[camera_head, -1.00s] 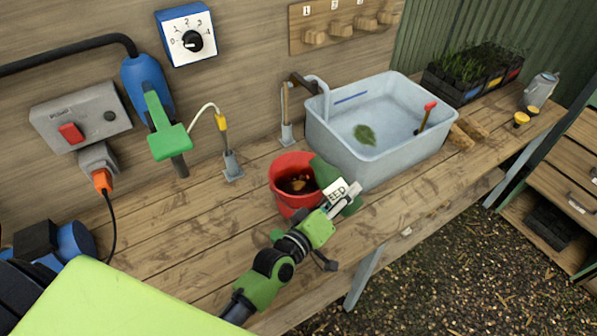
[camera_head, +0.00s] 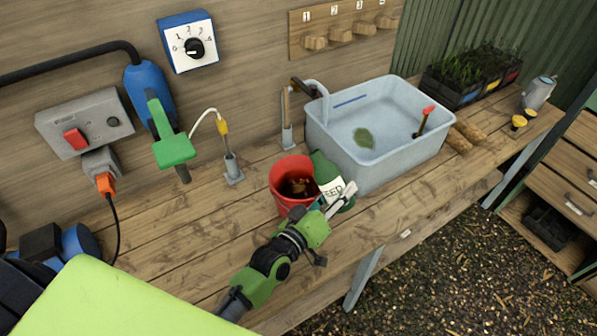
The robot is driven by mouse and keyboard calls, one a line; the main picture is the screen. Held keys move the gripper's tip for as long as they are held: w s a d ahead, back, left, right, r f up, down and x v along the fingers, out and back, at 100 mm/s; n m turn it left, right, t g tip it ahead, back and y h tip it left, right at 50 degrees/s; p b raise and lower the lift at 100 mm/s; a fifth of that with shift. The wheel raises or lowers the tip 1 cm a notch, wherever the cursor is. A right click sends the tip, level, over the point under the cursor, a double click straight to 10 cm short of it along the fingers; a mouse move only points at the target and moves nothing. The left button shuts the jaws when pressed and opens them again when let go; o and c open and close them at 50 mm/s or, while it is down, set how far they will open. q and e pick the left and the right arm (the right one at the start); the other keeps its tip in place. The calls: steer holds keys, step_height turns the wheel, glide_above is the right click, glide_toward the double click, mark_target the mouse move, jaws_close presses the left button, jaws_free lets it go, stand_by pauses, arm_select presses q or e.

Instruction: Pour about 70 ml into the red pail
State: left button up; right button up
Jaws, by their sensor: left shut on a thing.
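The red pail (camera_head: 286,205) stands on the wooden bench, with dark brown contents showing inside. A green bottle (camera_head: 326,172) with a white label, partly reading "EED", is at the pail's right side. It leans with its top towards the pail's rim. I cannot tell whether its mouth is over the pail or whether anything flows from it. My left gripper (camera_head: 330,206) is shut on the bottle, from the front, and hides part of it and of the pail's lower right. My right gripper is not in view.
A grey-blue basin (camera_head: 375,160) of water, with a leaf and a red-topped tool, stands close right of the bottle. A green-handled tool (camera_head: 174,150) and a metal holder (camera_head: 233,168) are left of the pail. The bench front (camera_head: 400,222) is clear.

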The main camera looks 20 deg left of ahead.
arm_select(q)
steer(key=shift+w+a+r+m+p, duration=0.15)
steer(key=shift+r+m+p, duration=0.1)
steer(key=shift+r, duration=0.25)
steer(key=shift+s+a+r+m+p, duration=0.15)
steer(key=shift+r+m+p, duration=0.1)
steer(key=shift+r, duration=0.25)
steer(key=shift+f+m+b, duration=0.6)
steer(key=shift+f+b, duration=0.05)
steer(key=shift+f, duration=0.25)
steer(key=shift+r+m+t+p, duration=0.3)
steer(key=shift+m+p, duration=0.05)
steer(key=shift+m, duration=0.35)
steer(key=shift+w+a+m, duration=0.1)
steer(key=shift+a+m, duration=0.05)
steer(key=shift+m, duration=0.45)
steer(key=shift+f+m, duration=0.2)
steer(key=shift+m, duration=0.4)
steer(key=shift+a+r+m+t+y, duration=0.2)
steer(key=shift+r+m, duration=0.1)
steer(key=shift+m, duration=0.3)
steer(key=shift+a+r+m+t+y, duration=0.15)
steer(key=shift+r+m, duration=0.1)
steer(key=shift+m, duration=0.35)
